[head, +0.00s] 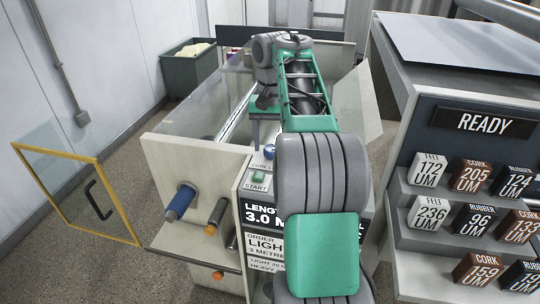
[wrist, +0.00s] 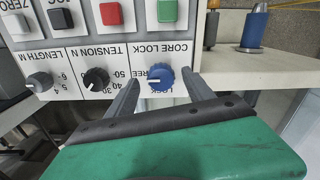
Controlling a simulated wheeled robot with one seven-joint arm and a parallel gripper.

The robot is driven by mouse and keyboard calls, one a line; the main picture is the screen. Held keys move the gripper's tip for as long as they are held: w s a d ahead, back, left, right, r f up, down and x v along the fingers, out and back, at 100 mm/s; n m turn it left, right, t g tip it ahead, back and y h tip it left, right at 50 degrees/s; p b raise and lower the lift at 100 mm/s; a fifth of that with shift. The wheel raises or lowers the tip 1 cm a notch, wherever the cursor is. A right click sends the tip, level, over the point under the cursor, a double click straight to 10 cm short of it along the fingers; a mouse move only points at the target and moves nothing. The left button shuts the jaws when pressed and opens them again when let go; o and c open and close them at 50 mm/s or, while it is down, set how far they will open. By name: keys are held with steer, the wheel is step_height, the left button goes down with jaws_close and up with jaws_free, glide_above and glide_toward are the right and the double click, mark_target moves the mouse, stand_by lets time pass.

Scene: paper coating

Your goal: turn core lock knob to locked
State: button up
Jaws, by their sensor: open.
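The core lock knob (wrist: 160,79) is a blue round knob with a white pointer mark, on the white panel under an upside-down CORE LOCK label in the wrist view. Its mark points left in that view, toward the partly hidden FREE label; LOCK lettering shows just below the knob. My gripper (wrist: 161,76) is open, with one finger on each side of the knob and visible gaps to it. My arm hides part of the panel there.
Red (wrist: 110,13) and green (wrist: 167,10) buttons lie above. A blue roll (head: 180,202) and a yellow-framed door (head: 98,160) are at left in the head view.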

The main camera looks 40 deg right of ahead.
steer(key=shift+f, duration=0.6)
steer(key=shift+a, duration=0.1)
steer(key=shift+c, duration=0.5)
jaws_close()
